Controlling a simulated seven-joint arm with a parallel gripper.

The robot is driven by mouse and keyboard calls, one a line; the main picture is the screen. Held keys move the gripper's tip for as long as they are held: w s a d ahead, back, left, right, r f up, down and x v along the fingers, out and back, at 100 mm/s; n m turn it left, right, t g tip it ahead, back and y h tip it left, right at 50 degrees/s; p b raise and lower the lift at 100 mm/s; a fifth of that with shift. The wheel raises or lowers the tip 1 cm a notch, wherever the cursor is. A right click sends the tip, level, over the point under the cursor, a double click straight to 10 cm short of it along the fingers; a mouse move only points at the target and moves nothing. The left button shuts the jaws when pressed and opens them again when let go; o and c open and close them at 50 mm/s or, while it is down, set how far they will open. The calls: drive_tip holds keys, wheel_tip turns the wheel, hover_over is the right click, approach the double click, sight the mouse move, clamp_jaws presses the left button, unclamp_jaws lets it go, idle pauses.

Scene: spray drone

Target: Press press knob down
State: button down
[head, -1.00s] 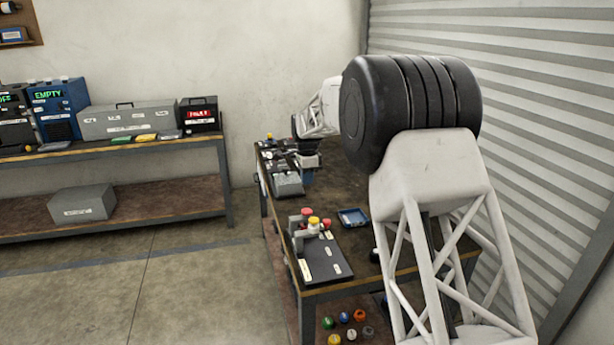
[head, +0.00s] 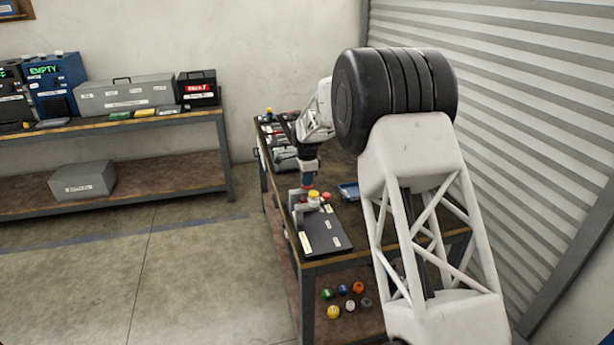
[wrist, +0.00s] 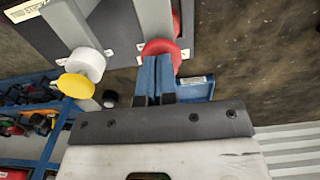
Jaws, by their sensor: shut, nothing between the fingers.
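A black panel (head: 325,240) with white labels lies on the bench and carries a grey frame with knobs. In the head view I see a yellow knob (head: 313,195) and a red knob (head: 327,197) at its far end. In the wrist view a red knob (wrist: 160,50) is right at my fingertips, and a yellow cap on a white body (wrist: 77,86) is to its left. I cannot read which is the press knob. My gripper (wrist: 153,60) has blue fingers, shut and empty. It points down over the panel's far end (head: 306,180). Whether it touches the red knob cannot be told.
A small blue tray (head: 348,191) lies on the bench right of the knobs. Other gear stands farther back on the bench. Several coloured balls (head: 333,312) lie on the shelf below. A second bench (head: 110,123) with boxes stands at the left.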

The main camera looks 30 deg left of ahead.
drive_tip(key=shift+f, duration=0.1)
drive_tip(key=shift+f, duration=0.9)
wheel_tip(320, 180, up, 15)
drive_tip(key=shift+f, duration=0.2)
idle(0.6)
idle(0.7)
idle(0.4)
